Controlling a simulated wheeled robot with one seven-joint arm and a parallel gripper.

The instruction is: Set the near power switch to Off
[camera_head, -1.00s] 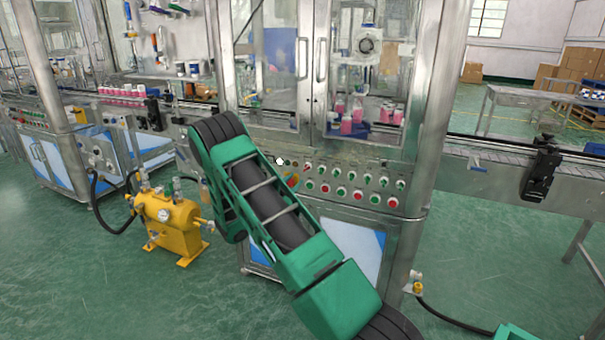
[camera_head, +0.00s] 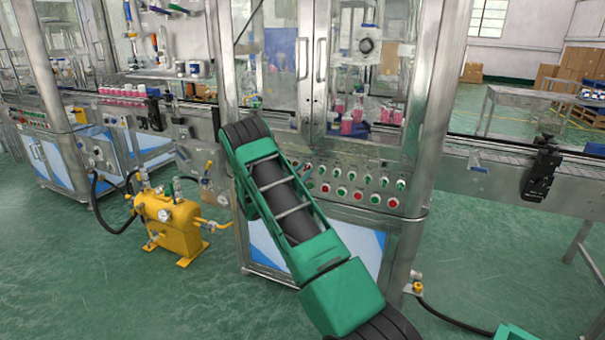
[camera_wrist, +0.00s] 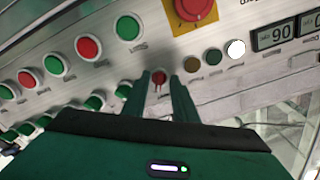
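A red rotary handle on a yellow plate, which looks like the power switch (camera_wrist: 197,8), is cut off by the top edge of the wrist view. Its setting is not readable. In the head view my arm hides it. My gripper (camera_wrist: 161,76) shows two dark green fingers, apart, pointing at the panel below and left of that switch. A small red button (camera_wrist: 160,78) shows in the gap between the fingertips; I cannot tell whether they touch it. Nothing is seen held.
The control panel (camera_head: 330,172) carries rows of green (camera_wrist: 129,27) and red (camera_wrist: 88,47) buttons. Small dark lamps, a white lamp (camera_wrist: 236,48) and digital readouts (camera_wrist: 275,35) sit right of the fingers. A yellow tank (camera_head: 168,225) stands left of my arm.

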